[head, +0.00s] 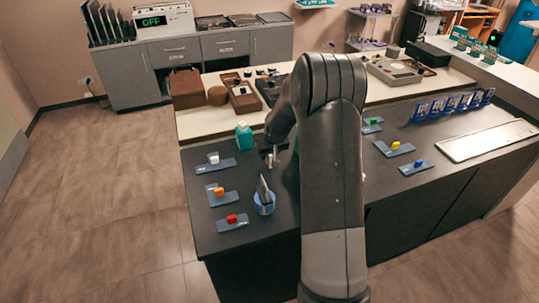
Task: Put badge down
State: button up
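My arm reaches forward over the dark counter (285,222), and my gripper (271,158) is low over its left half, partly hidden by the arm. Its fingers are too small to tell open from shut, and no badge can be made out in it. Several blue badge-like cards (450,105) stand upright in a row at the back right of the counter. A thin grey upright piece (264,187) stands in a round blue holder (264,206), nearer to me than the gripper. I cannot tell whether that piece is a badge.
Blue-grey plates with white (213,158), orange (219,191) and red (232,219) blocks lie at left. Similar plates with green, yellow and blue (418,163) blocks lie at right. A pale flat panel (488,141) lies far right.

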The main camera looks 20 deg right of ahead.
jog(key=s+a+f+v, duration=0.1)
jog(key=a+v, duration=0.1)
jog(key=v, duration=0.9)
jog(key=s+a+v, duration=0.1)
jog(key=a+v, duration=0.1)
jog(key=v, duration=0.9)
jog(key=s+a+r, duration=0.2)
jog(key=s, duration=0.7)
jog(key=s+a+r, duration=0.3)
jog(key=s, duration=0.7)
jog(key=s+a+r+t, duration=0.1)
jog(key=s+a+r, duration=0.1)
jog(key=s, duration=0.8)
jog(key=shift+a+r, duration=0.2)
jog(key=shift+a, duration=0.3)
jog(key=shift+s, duration=0.1)
